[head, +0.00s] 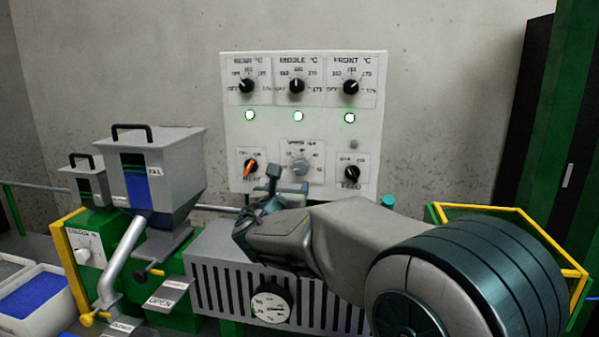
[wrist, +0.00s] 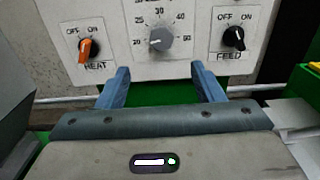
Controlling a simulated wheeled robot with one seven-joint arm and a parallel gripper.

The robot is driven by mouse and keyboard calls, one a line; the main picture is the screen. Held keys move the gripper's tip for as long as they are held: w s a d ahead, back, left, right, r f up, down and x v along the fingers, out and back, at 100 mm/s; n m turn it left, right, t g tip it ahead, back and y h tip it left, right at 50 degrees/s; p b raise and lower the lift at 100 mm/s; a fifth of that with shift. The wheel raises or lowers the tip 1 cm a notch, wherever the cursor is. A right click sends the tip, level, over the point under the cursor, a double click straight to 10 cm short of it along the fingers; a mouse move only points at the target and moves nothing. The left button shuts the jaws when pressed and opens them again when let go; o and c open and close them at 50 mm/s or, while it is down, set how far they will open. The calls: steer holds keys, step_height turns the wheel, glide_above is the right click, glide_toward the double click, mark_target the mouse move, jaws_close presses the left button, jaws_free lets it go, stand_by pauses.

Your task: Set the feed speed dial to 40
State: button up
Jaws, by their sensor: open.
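The grey feed speed dial (wrist: 160,39) sits low in the middle of the white control panel, with numbers from 20 at its left to 60 at its right. A light mark on the knob's left side seems to face 20. The dial also shows in the head view (head: 299,166). My gripper (wrist: 161,78) is open and empty, its two blue fingers pointing at the panel. It is below the dial and apart from it, with the dial roughly centred between the fingers. In the head view my gripper (head: 285,180) is just below the dial.
The orange HEAT switch (wrist: 84,49) is left of the dial and the black FEED switch (wrist: 233,39) right. Three black temperature knobs, including the middle one (head: 296,86), are above, over lit green lamps. A hopper (head: 150,180) stands left; a slotted grey housing (head: 215,270) lies below.

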mark_target(300, 169)
steer(key=w+d, duration=0.1)
steer(key=w, duration=0.3)
steer(key=w+p, duration=0.1)
steer(key=w, duration=0.3)
steer(key=w+d+p, duration=0.1)
steer(key=w, duration=0.4)
steer(key=shift+d, duration=0.35)
steer(key=shift+s, duration=0.1)
steer(key=c, duration=1)
